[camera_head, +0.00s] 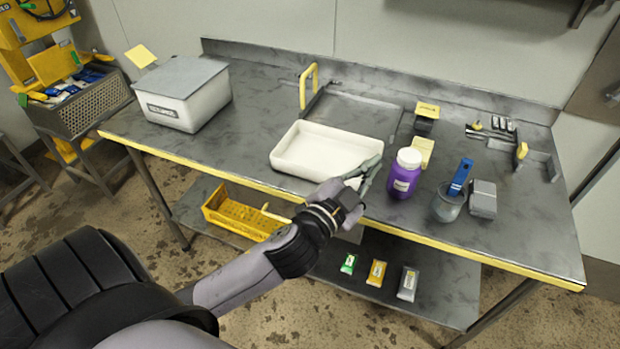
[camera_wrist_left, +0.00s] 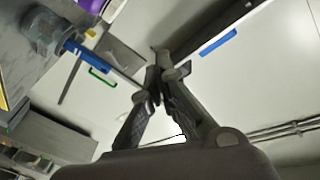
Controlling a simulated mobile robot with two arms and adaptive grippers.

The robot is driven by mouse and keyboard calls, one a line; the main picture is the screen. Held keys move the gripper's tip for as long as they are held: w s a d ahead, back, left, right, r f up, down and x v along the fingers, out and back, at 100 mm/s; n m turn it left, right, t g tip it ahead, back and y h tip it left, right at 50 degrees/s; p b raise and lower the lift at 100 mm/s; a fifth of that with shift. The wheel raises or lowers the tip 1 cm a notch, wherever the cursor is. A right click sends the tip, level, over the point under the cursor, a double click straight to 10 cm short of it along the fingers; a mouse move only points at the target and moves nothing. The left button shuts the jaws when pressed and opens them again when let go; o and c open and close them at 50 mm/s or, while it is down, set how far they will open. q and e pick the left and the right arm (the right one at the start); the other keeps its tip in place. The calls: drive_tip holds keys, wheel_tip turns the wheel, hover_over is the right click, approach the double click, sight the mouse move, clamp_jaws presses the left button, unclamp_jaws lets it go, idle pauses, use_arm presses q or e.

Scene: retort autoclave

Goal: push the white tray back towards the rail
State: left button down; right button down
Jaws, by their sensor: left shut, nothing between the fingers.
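The white tray (camera_head: 318,143) is a shallow rectangular tray lying flat on the metal bench, near the middle and close to the yellow front edge. My left gripper (camera_head: 375,168) is at the tray's right front corner, between the tray and a purple jar. Its fingers are together with nothing between them. Whether it touches the tray I cannot tell. The wrist view shows the closed fingers (camera_wrist_left: 163,75) but no tray that I can make out. A raised metal rail (camera_head: 290,72) runs along the back of the bench. My right gripper is not in view.
A purple jar with a white lid (camera_head: 404,173) stands just right of the gripper. Behind the tray lies a flat metal plate (camera_head: 350,112) with a yellow handle (camera_head: 308,88). A grey-lidded box (camera_head: 185,92) stands left. A blue-handled tool in a cup (camera_head: 447,205) stands right.

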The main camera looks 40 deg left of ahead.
use_arm(q)
drive_tip(key=s+d+r+m+g+h, duration=0.3)
drive_tip(key=d+r+m+h, duration=0.85)
drive_tip(key=m+h, duration=0.4)
drive_tip(key=s+d+f+m+g, duration=0.3)
drive_tip(key=d+f+m+g, duration=0.1)
drive_tip(key=m+g, duration=0.45)
drive_tip(key=a+f+m+g+y, duration=0.35)
drive_tip(key=a+f+y, duration=0.4)
drive_tip(key=f, duration=0.45)
drive_tip(key=w+a+f+n+y, duration=0.1)
drive_tip(key=a+y, duration=0.4)
drive_tip(key=a, duration=0.7)
drive_tip(key=w+a+f+n+y, duration=0.15)
drive_tip(key=a+y, duration=0.35)
drive_tip(key=a, duration=0.6)
drive_tip(key=shift+m, duration=0.4)
drive_tip(key=w+f+p, duration=0.1)
drive_tip(key=w+f, duration=0.1)
drive_tip(key=w+f+p, duration=0.1)
drive_tip(key=w+f, duration=0.1)
drive_tip(key=f, duration=0.1)
drive_tip(key=w+a+f+p, duration=0.1)
drive_tip(key=w+f+p, duration=0.1)
drive_tip(key=f, duration=0.1)
drive_tip(key=shift+a+f, duration=0.1)
drive_tip(key=shift+f, duration=0.1)
drive_tip(key=shift+w+a+f, duration=0.1)
drive_tip(key=shift+w+a, duration=0.05)
drive_tip(key=shift+w, duration=0.35)
